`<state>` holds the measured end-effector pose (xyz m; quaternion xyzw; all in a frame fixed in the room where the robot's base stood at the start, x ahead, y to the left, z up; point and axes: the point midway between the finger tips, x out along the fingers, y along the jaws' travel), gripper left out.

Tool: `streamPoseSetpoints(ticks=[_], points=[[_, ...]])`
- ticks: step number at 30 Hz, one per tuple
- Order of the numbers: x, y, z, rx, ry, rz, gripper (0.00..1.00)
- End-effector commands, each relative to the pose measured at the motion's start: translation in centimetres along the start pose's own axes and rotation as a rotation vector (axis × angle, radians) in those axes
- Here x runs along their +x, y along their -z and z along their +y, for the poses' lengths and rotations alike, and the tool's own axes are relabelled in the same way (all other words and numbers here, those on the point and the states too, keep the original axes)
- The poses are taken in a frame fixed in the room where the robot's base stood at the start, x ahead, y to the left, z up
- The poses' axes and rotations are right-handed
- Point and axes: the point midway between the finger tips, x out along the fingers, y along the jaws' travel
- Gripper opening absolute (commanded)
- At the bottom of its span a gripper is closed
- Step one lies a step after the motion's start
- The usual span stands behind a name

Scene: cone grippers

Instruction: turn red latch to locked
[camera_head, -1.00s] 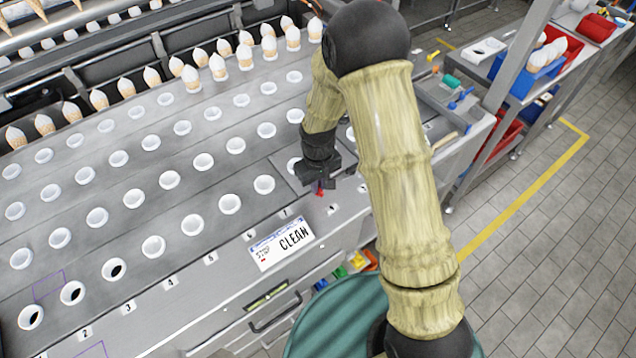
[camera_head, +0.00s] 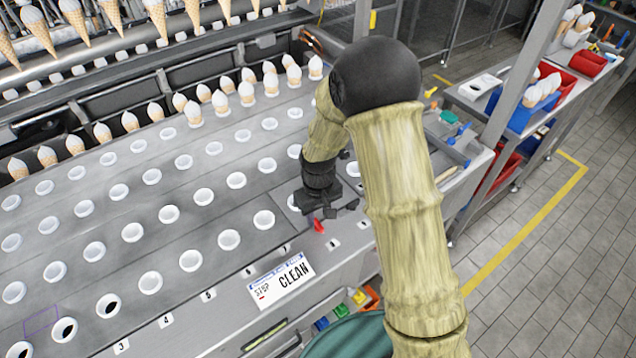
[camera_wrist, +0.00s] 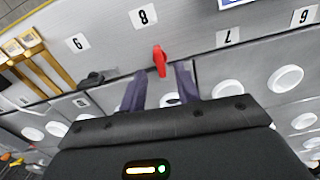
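The red latch (camera_head: 318,226) is a small red lever on the front edge of the machine's metal top, between the number labels 7 and 8. In the wrist view the red latch (camera_wrist: 159,60) lies just beyond the fingertips, roughly in line with the space between them. My gripper (camera_head: 328,212) is above the edge, close to the latch. In the wrist view my gripper (camera_wrist: 158,78) has two dark fingers spread apart with nothing held between them. I cannot tell whether a finger touches the latch.
The metal top has rows of white-rimmed holes (camera_head: 229,239), some with cones. A CLEAN sign (camera_head: 281,280) hangs on the front to the left of the latch. A side table with blue and red bins (camera_head: 528,108) stands at the right. The tiled floor there is clear.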

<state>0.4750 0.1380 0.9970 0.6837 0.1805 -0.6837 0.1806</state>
Motion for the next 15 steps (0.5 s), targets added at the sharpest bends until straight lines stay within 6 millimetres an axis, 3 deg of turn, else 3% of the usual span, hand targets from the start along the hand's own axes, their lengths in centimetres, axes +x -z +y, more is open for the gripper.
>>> streamPoseSetpoints(ticks=[15], points=[[-9.8, 0.1, 0.0, 0.001, -0.001, 0.007, 0.32]])
